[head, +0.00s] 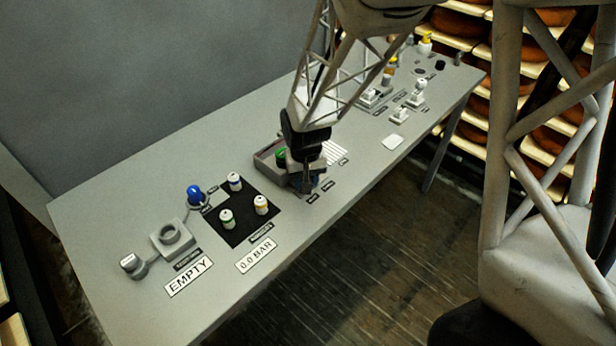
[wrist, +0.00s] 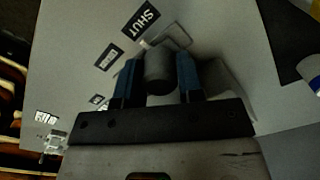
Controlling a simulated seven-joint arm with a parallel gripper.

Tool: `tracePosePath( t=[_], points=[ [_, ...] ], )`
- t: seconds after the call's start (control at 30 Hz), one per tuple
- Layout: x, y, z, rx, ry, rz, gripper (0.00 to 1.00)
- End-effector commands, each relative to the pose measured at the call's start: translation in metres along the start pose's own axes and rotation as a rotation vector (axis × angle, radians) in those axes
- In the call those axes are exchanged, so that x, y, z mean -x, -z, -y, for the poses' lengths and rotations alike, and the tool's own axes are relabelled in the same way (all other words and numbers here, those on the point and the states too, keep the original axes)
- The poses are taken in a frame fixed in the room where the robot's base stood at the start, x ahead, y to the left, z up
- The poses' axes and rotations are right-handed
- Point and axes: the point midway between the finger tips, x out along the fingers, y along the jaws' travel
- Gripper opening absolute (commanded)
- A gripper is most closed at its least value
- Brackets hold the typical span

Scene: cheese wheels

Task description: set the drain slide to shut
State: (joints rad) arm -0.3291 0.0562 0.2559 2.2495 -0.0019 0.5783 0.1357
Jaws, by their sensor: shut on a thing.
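My gripper (head: 307,183) is low over the middle of the table near its front edge, beside a small tray. In the wrist view its two blue fingers (wrist: 158,62) are closed on a grey rounded knob (wrist: 159,75), which I take to be the drain slide's handle. A black label reading SHUT (wrist: 141,19) lies just beyond the knob, up and to the left. A pale outlined mark or frame (wrist: 172,36) lies close beyond the knob. A second label (wrist: 108,57), unreadable, is to the left. In the head view my gripper hides the slide.
A tray (head: 262,166) with a green item stands left of my gripper. A black mat (head: 232,236) with several small capped containers lies farther left. Signs read EMPTY (head: 189,277) and 0.0 BAR (head: 256,256). Small fixtures (head: 418,92) stand at the far right.

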Motion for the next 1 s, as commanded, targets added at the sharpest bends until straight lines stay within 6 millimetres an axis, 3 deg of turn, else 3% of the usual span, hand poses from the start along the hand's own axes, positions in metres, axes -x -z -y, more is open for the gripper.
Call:
tracePosePath(
  t=[0.07,0.1,0.2,0.67,1.0],
  points=[
    [0.0,-0.002,0.003,0.002,0.002,0.003,0.0],
    [0.0,-0.002,0.003,0.002,0.002,0.004,0.42],
    [0.0,-0.002,0.003,0.002,0.001,0.003,0.57],
    [0.004,-0.001,0.002,0.001,0.001,0.001,0.59],
    [0.035,-0.001,0.002,0.001,0.001,0.0,0.59]
  ],
)
